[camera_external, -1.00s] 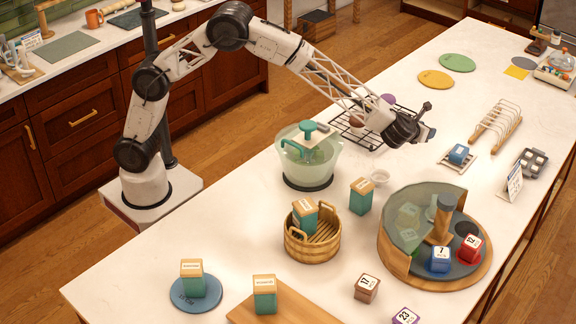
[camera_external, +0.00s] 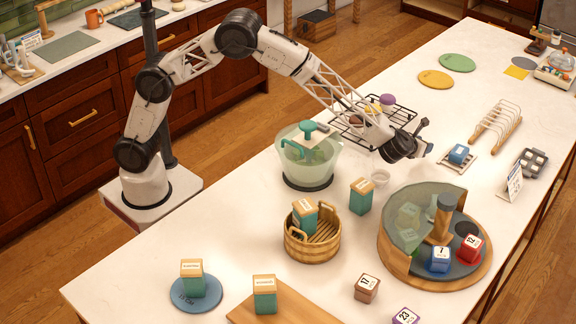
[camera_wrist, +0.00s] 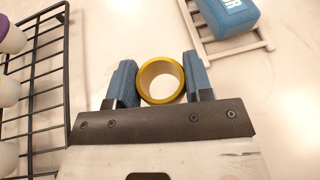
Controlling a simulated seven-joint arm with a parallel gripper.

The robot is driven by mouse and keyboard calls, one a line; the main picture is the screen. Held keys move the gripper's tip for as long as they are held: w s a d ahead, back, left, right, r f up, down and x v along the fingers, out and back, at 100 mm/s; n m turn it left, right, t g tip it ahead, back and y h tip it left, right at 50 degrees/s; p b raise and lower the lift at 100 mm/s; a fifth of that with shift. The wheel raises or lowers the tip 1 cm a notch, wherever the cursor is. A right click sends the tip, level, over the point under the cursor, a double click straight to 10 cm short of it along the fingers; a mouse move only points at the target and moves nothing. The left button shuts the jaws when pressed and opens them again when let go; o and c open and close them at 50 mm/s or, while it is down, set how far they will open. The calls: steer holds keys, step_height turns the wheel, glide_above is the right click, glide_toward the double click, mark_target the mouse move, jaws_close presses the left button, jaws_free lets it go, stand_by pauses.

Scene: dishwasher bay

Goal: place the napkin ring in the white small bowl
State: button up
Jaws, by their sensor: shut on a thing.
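The napkin ring (camera_wrist: 142,83) is a short hollow ring with a yellow outside and a pale inside. In the wrist view it sits between the two blue fingertips of my gripper (camera_wrist: 159,78), which are shut on it. In the external view my gripper (camera_external: 424,151) is above the counter, up and to the right of the white small bowl (camera_external: 379,177). I cannot make out the ring there. The bowl is small and round, on the counter beside a teal box. It does not show in the wrist view.
A black wire rack (camera_external: 352,136) lies left of my gripper; its edge also shows in the wrist view (camera_wrist: 68,60). A blue block (camera_external: 458,153) sits on a small pale rack to the right. A glass-sided turntable (camera_external: 462,282) and a large translucent pot (camera_external: 308,176) stand nearby.

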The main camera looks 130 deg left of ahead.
mark_target(420, 160)
steer(key=shift+f, duration=1.8)
steer(key=shift+f, duration=0.15)
steer(key=o, duration=0.9)
steer(key=shift+v, duration=0.8)
steer(key=v, duration=1)
steer(key=shift+d+r, duration=0.2)
steer(key=shift+r, duration=0.05)
